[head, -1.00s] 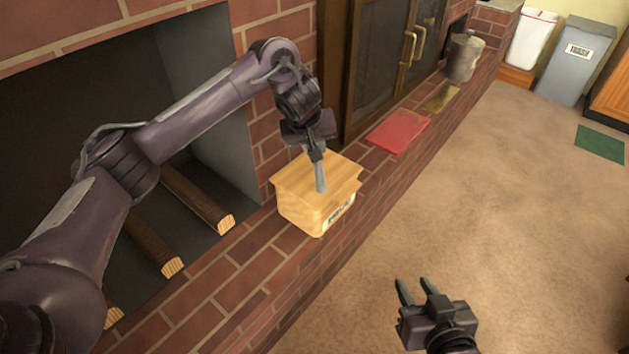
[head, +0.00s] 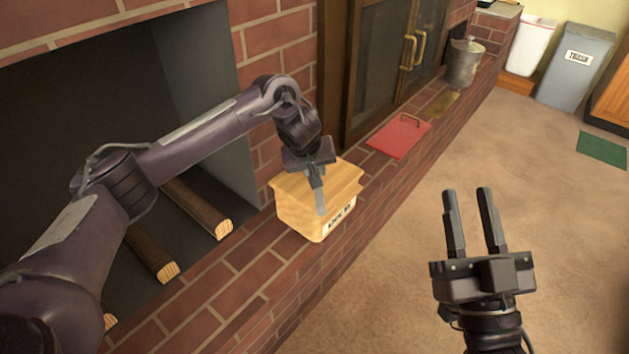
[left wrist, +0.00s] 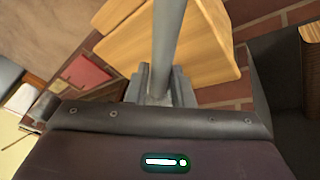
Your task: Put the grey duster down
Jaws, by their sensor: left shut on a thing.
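The grey duster (head: 320,199) is a slim grey stick held by my left gripper (head: 317,180). It points down in front of or over the wooden box (head: 296,216) on the brick ledge; I cannot tell whether it touches the box. In the left wrist view the duster (left wrist: 168,40) runs up from between the shut fingers (left wrist: 160,85), with the wooden lid behind it. My right gripper (head: 470,225) is open and empty, over the carpet at the right.
The brick ledge (head: 235,292) runs along a dark fireplace with several logs (head: 198,208). A grey trash bin (head: 574,68) is at the back. The carpet (head: 400,270) is mostly clear.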

